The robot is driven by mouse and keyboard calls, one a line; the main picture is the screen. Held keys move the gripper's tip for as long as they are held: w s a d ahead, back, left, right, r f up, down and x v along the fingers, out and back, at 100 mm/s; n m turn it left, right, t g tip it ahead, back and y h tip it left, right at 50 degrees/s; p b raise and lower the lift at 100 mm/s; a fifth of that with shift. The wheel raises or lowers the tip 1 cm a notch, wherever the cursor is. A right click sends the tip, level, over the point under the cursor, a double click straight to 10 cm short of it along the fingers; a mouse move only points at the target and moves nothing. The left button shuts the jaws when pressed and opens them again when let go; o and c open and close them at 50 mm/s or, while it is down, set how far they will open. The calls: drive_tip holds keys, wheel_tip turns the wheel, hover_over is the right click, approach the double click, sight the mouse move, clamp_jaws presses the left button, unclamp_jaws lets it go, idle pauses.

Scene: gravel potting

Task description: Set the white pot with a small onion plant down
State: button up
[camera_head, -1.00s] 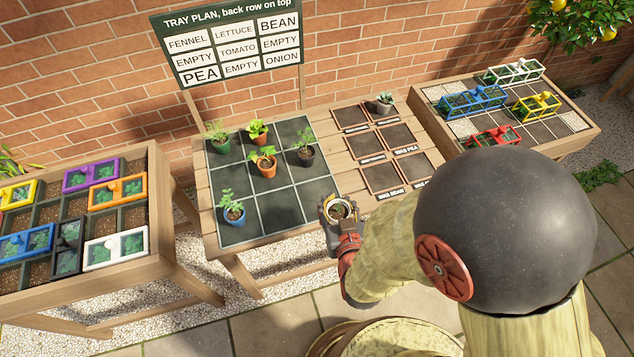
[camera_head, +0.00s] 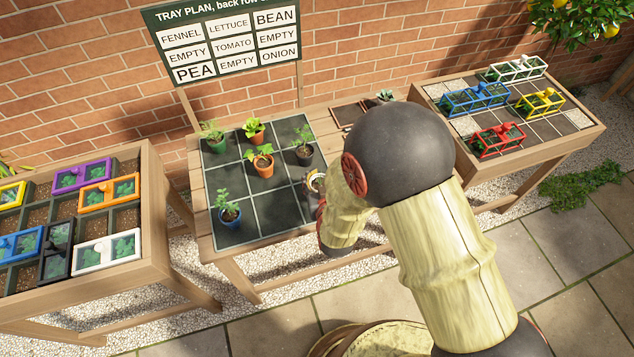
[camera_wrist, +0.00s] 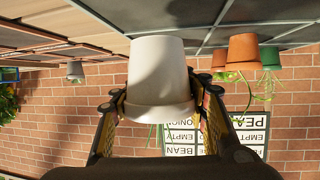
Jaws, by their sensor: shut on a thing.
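My gripper (camera_wrist: 160,112) is shut on the white pot (camera_wrist: 157,70), with a finger on each side of it in the upside-down wrist view. Thin green leaves show beyond its rim. In the head view the gripper (camera_head: 316,190) and the pot (camera_head: 315,178) are at the front right cell of the dark tray (camera_head: 235,238), partly hidden by my arm. The pot looks roughly upright. Whether its base touches the tray, I cannot tell. The plan board (camera_head: 228,42) reads ONION at its front right.
On the tray stand a blue pot (camera_head: 230,214) front left, an orange pot (camera_head: 264,169) in the middle, a dark pot (camera_head: 304,157) at the right, and green (camera_head: 214,145) and orange (camera_head: 255,137) pots at the back. A crate bench (camera_head: 155,210) stands left, another (camera_head: 560,140) right.

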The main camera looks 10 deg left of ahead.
sight(317, 181)
drive_tip(key=shift+w+a+f, duration=0.1)
drive_tip(key=shift+w+f, duration=0.05)
drive_tip(key=shift+f, duration=0.2)
drive_tip(key=shift+f+b, duration=0.75)
drive_tip(key=shift+f, duration=0.7)
drive_tip(key=shift+f, duration=0.15)
drive_tip(key=o, duration=1.4)
drive_tip(key=shift+o, duration=0.2)
drive_tip(key=shift+r, duration=0.25)
drive_tip(key=p+v, duration=0.2)
drive_tip(key=v, duration=1)
drive_tip(key=shift+f, duration=0.1)
